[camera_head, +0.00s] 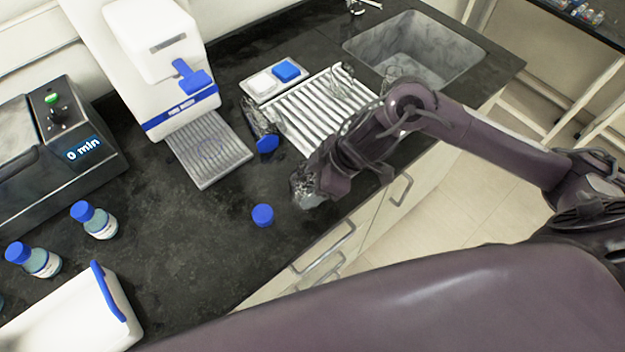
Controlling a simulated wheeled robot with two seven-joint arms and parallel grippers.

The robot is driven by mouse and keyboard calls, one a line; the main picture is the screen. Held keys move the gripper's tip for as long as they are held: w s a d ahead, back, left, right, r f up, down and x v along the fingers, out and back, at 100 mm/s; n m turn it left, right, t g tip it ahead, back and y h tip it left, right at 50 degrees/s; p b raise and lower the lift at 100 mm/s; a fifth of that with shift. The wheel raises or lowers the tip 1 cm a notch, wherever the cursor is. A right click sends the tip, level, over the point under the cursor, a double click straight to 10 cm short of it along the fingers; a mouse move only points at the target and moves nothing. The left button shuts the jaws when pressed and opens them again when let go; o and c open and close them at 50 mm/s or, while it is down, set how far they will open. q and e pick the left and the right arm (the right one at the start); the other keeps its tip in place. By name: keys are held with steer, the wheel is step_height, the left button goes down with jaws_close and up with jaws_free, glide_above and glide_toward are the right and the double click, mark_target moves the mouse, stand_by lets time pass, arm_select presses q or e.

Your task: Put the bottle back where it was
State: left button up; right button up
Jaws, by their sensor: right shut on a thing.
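My right gripper (312,184) reaches in from the right, low over the front of the dark counter (190,260). It is shut on a clear glass bottle (306,194), which is partly hidden by the fingers; I cannot tell whether it touches the counter. A loose-looking blue cap (263,215) is on the counter just left of it. Another clear vessel with a blue cap (266,144) is beside the drying rack (300,125). Two capped bottles (97,220) (40,261) stand at the left. My left gripper is not in view.
A white dispenser (160,60) with a ribbed drip tray (210,150) stands at the back. A machine reading "0 min" (60,145) is at the left, and a white box (75,320) at lower left. A sink (415,50) is behind my right arm. The mid-front counter is clear.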

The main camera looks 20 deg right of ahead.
steer(key=o, duration=1.3)
steer(key=shift+f, duration=0.1)
steer(key=shift+d+r, duration=0.1)
steer(key=shift+r, duration=0.2)
steer(key=v, duration=1.1)
steer(key=shift+s+d+r, duration=0.1)
steer(key=shift+d+r, duration=0.05)
steer(key=shift+r, duration=0.15)
